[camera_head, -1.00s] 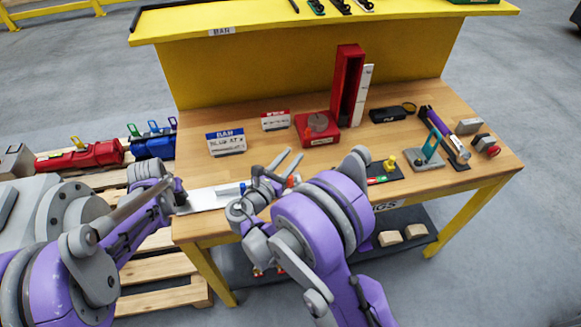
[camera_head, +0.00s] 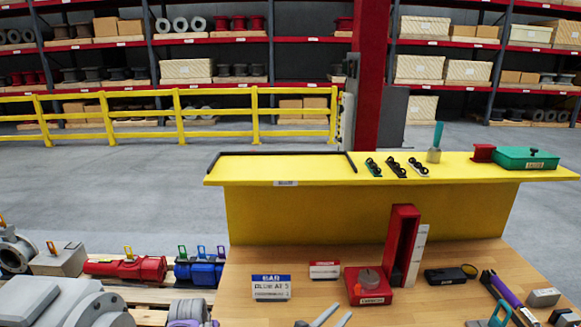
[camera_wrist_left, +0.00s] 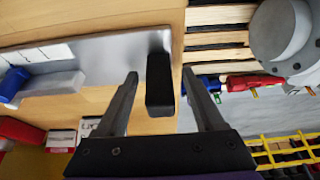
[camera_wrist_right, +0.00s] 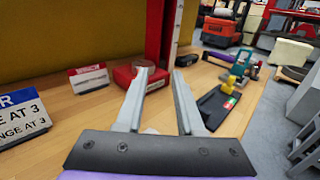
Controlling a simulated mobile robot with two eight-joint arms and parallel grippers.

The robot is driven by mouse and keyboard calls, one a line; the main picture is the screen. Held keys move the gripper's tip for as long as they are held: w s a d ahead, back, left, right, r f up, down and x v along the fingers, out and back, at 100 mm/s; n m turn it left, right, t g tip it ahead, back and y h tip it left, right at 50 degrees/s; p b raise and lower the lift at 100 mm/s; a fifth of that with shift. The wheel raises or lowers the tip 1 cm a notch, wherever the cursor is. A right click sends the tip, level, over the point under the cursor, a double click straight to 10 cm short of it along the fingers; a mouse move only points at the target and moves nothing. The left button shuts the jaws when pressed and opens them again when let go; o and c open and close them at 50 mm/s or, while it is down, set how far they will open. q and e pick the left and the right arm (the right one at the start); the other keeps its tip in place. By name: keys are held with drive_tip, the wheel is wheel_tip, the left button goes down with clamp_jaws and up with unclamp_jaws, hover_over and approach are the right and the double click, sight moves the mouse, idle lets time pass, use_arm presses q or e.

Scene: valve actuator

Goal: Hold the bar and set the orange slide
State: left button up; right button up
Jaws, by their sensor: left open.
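In the left wrist view the silver bar (camera_wrist_left: 110,62) lies on the bench, with a blue slide (camera_wrist_left: 14,84) on it and a black block (camera_wrist_left: 159,85) at its near end. My left gripper (camera_wrist_left: 163,82) is open, its fingers on either side of the black block with gaps showing. My right gripper is open and empty in the right wrist view (camera_wrist_right: 160,80); its fingertips also show at the bottom edge of the head view (camera_head: 333,317). The orange slide cannot be seen now. A blue-headed card stands on the bench (camera_head: 271,287); its right part shows "AT 3" lines in the right wrist view (camera_wrist_right: 20,117).
A red block with a grey knob (camera_head: 368,286) and a tall red holder (camera_head: 401,245) stand beyond my right gripper. A red-headed card (camera_head: 324,270), a black case (camera_head: 444,275) and a purple tool (camera_head: 502,290) are nearby. A yellow shelf (camera_head: 300,168) crosses the back.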

use_arm(q)
drive_tip(key=shift+r, duration=0.15)
drive_tip(key=s+v, duration=0.1)
drive_tip(key=v, duration=1.1)
use_arm(e)
drive_tip(key=shift+d+r+m+g, duration=0.1)
drive_tip(key=shift+d+m+g, duration=0.2)
drive_tip(key=shift+d, duration=0.05)
drive_tip(key=s+d+m+g+y, duration=0.55)
drive_tip(key=s+d+m, duration=0.25)
drive_tip(key=s+m, duration=0.35)
use_arm(q)
drive_tip(key=s+d+f+t, duration=0.1)
drive_tip(key=s, duration=0.9)
drive_tip(key=s+d+f+t, duration=0.1)
drive_tip(key=s+d, duration=0.1)
drive_tip(key=s, duration=0.8)
drive_tip(key=shift+d, duration=0.3)
use_arm(e)
drive_tip(key=s+a+m+y, duration=0.2)
drive_tip(key=s+m+y, duration=0.1)
drive_tip(key=s+m, duration=0.3)
drive_tip(key=s+a+f+m+y, duration=0.1)
drive_tip(key=s+m+y, duration=0.3)
drive_tip(key=m, duration=0.5)
drive_tip(key=s+a, duration=0.1)
drive_tip(key=s, duration=0.1)
drive_tip(key=shift+s+f, duration=0.3)
drive_tip(key=shift+s, duration=0.1)
